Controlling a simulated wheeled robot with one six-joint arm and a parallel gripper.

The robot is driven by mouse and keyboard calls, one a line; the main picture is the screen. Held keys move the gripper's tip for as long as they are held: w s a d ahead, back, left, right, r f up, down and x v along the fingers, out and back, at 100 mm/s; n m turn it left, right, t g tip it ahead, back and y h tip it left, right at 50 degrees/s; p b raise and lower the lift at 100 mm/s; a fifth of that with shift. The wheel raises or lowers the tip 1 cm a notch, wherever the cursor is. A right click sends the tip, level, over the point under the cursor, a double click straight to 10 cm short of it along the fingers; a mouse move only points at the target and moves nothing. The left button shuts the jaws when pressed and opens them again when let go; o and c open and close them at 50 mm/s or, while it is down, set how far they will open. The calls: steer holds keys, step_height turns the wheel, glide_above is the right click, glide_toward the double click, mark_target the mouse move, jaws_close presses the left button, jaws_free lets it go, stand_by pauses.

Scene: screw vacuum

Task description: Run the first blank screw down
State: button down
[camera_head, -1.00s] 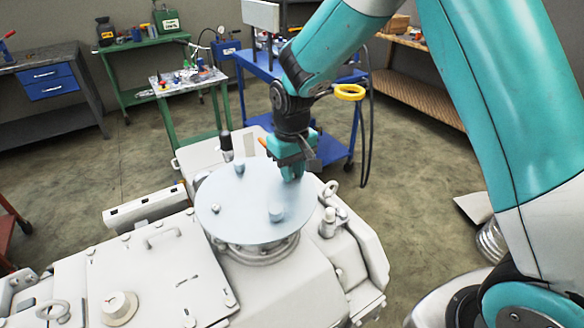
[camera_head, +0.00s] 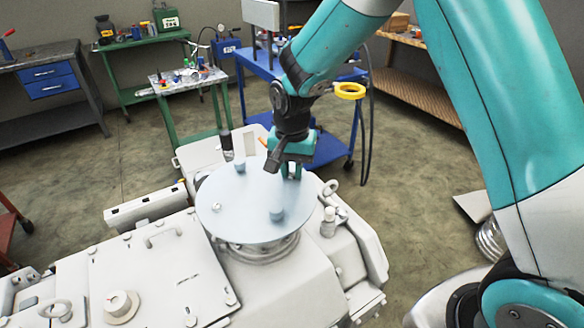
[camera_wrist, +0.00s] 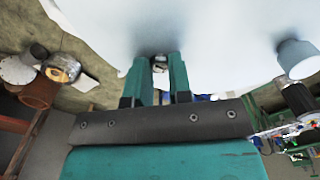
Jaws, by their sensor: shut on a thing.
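A pale blue-grey round plate (camera_head: 245,205) lies on top of the white machine, and it also shows in the wrist view (camera_wrist: 225,30). My gripper (camera_head: 291,172) points down at the plate's far right edge. In the wrist view my gripper (camera_wrist: 159,72) is shut on a small grey screw (camera_wrist: 159,63) at the plate. The fingers hide most of this screw, and its depth cannot be told. Another blue-grey screw head (camera_head: 277,213) stands on the plate at the near right, and one more (camera_head: 239,166) at the far left. A small bright bolt (camera_head: 217,207) is at the plate's left.
A dark upright cylinder (camera_head: 226,143) stands just behind the plate. A lifting ring (camera_head: 330,188) and a white knob (camera_head: 328,222) stand to its right. A blue cart (camera_head: 262,70) is behind my arm. Open floor lies right of the machine.

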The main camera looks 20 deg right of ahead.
mark_target(292, 174)
steer(key=shift+m, duration=0.3)
steer(key=c, duration=1)
jaws_free()
step_height(292, 174, up, 18)
steer(key=shift+f+b, duration=0.25)
steer(key=shift+b, duration=0.85)
